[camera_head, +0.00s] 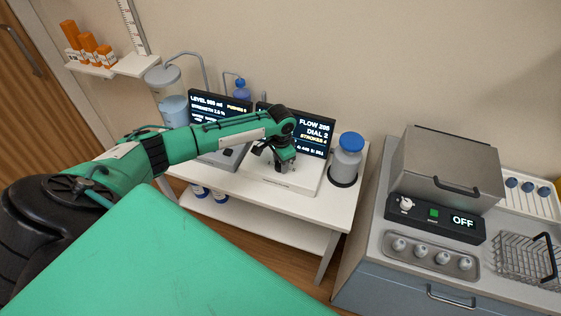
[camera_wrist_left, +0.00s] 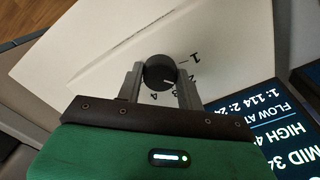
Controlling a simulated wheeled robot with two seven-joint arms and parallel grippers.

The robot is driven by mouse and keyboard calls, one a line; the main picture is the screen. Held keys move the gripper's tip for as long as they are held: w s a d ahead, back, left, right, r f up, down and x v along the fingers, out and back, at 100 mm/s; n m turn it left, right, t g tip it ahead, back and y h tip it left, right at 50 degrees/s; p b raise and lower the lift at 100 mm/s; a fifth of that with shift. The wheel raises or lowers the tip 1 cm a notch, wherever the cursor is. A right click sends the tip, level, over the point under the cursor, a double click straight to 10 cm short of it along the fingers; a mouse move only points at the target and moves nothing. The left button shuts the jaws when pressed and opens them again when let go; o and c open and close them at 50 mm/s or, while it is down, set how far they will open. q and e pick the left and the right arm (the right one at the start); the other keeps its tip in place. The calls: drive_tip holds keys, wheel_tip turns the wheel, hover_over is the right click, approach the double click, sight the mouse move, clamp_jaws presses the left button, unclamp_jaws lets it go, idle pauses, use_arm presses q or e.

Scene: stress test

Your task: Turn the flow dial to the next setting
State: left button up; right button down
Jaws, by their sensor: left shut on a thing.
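The flow dial (camera_wrist_left: 159,71) is a round black knob on a white base (camera_wrist_left: 85,70). In the left wrist view it sits between the two fingers of my left gripper (camera_wrist_left: 160,80), which is shut on it. Printed numbers, among them 1, 3 and 4, surround the dial, and a short white mark shows on the knob. In the head view my left gripper (camera_head: 284,168) points down at the white base (camera_head: 270,184) and hides the dial. The screen (camera_head: 316,138) behind it reads DIAL 2 and STROKES 4. My right gripper is in neither view.
A second screen (camera_head: 218,107) stands left of the flow screen, partly behind my left arm. A blue-capped bottle (camera_head: 347,160) stands right of the base on the white table (camera_head: 330,210). A steel box (camera_head: 448,165) and control panel reading OFF (camera_head: 435,218) are farther right.

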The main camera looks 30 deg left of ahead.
use_arm(q)
drive_tip(key=o, duration=1)
drive_tip(key=shift+r, duration=0.1)
wheel_tip(320, 180, up, 14)
drive_tip(key=b, duration=0.3)
drive_tip(key=shift+f, duration=0.25)
